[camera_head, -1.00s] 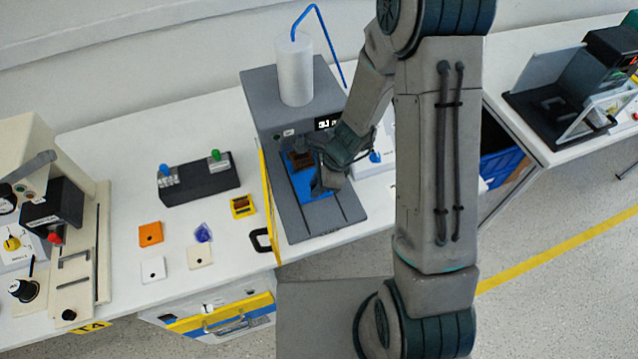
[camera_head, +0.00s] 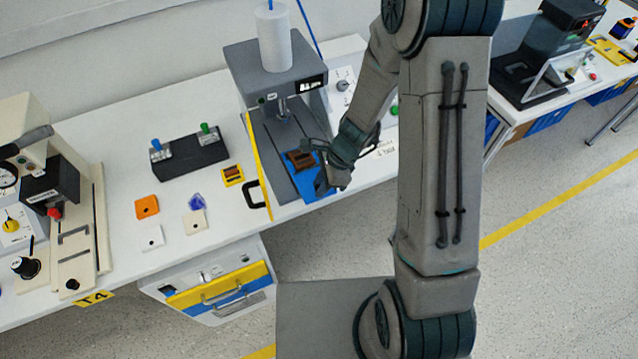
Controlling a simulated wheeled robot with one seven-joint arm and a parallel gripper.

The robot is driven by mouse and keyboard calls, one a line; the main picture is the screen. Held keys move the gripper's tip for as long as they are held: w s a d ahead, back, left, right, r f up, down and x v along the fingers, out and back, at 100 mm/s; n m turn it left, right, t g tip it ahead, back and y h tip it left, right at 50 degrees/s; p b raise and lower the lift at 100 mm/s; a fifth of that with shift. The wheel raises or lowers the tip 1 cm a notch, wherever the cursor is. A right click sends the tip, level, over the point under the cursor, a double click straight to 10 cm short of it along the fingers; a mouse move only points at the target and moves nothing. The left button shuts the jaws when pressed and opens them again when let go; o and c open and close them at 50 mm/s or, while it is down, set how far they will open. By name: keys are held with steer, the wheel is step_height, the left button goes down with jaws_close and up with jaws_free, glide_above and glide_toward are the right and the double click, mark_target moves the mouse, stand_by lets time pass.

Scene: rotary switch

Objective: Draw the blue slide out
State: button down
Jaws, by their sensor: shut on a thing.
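The blue slide (camera_head: 317,186) is at the front end of the grey machine's base (camera_head: 272,150), near the table's front edge. A brown block (camera_head: 299,161) sits on it. The grey machine (camera_head: 273,82) stands behind, with a white cylinder on top and a spindle above the base. My gripper (camera_head: 331,184) is at the right front side of the slide and is shut on it. The fingertips and the exact grip are partly hidden by my gripper's own body.
A yellow-edged guard with a black handle (camera_head: 254,194) stands along the machine's left side. A black box with blue and green switches (camera_head: 189,156) and several small plates lie to the left. A white panel with a knob (camera_head: 343,86) is at the right.

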steer(key=c, duration=1.3)
jaws_free()
steer(key=shift+s+d, duration=0.1)
steer(key=shift+s, duration=0.15)
steer(key=shift+o, duration=0.2)
steer(key=shift+w, duration=0.1)
steer(key=shift+r, duration=0.25)
steer(key=v, duration=1.3)
steer(key=shift+d+p, duration=0.2)
steer(key=shift+p, duration=0.15)
steer(key=shift+r, duration=0.15)
